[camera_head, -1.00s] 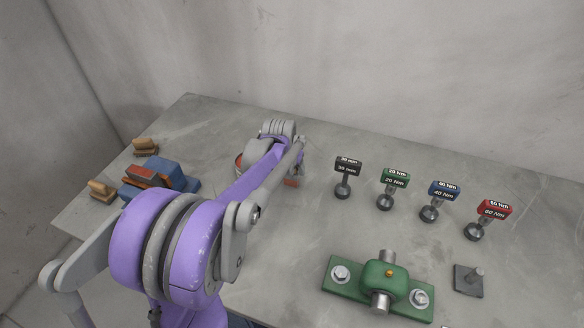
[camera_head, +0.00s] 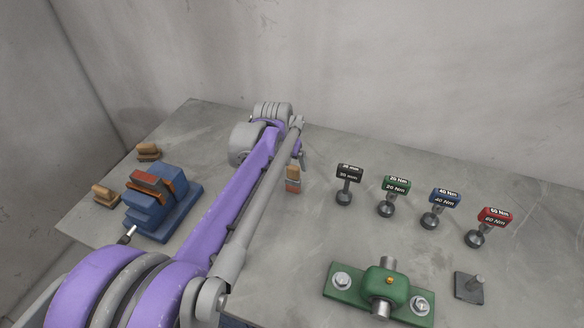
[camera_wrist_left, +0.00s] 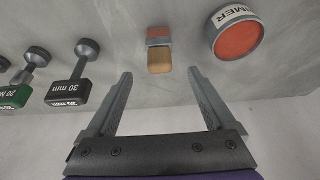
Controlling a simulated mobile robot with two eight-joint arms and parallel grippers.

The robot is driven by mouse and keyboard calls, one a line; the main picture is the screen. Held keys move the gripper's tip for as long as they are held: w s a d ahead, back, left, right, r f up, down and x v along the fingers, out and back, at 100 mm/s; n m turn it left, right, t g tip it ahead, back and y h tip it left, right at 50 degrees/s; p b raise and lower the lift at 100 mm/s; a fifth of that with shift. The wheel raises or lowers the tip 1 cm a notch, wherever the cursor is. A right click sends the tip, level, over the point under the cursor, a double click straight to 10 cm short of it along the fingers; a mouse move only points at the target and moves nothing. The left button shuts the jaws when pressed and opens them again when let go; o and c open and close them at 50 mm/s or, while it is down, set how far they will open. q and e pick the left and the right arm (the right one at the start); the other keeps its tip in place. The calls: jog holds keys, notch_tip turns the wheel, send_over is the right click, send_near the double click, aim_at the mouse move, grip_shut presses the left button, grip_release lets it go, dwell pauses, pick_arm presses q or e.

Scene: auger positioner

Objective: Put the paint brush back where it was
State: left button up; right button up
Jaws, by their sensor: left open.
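A small block-like piece with a tan wooden end, a grey band and a red end (camera_head: 292,181) stands on the table just right of my left arm in the head view. It looks like the paint brush, but I cannot be sure. In the left wrist view it (camera_wrist_left: 159,42) lies just beyond the fingertips, roughly centred between them. My left gripper (camera_wrist_left: 160,74) is open and empty, its two fingers apart. In the head view my left arm mostly hides the gripper. My right gripper is not in view.
A round can with a red top, its label partly readable as "MER" (camera_wrist_left: 238,37), stands near the piece. Black (camera_head: 349,172), green, blue and red labelled tools stand to the right. A blue fixture (camera_head: 158,212) and wooden brushes (camera_head: 105,195) are at left; a green bearing block (camera_head: 385,283) is in front.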

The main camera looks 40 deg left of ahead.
pick_arm(q)
jog(key=s+d+f+m, duration=0.1)
jog(key=s+d+f, duration=0.1)
jog(key=s+d, duration=0.3)
jog(key=s+d+f+m+t+h, duration=0.1)
jog(key=s+d+f, duration=0.2)
jog(key=s+d, duration=0.3)
jog(key=s+d+f+m, duration=0.1)
jog(key=s+d+f, duration=0.1)
jog(key=s+d, duration=0.4)
jog(key=shift+s+d+f+m, duration=0.1)
jog(key=shift+d+m, duration=0.05)
jog(key=shift+d, duration=0.65)
jog(key=shift+s+d+f+m, duration=0.1)
jog(key=shift+d+m, duration=0.05)
jog(key=shift+d, duration=0.65)
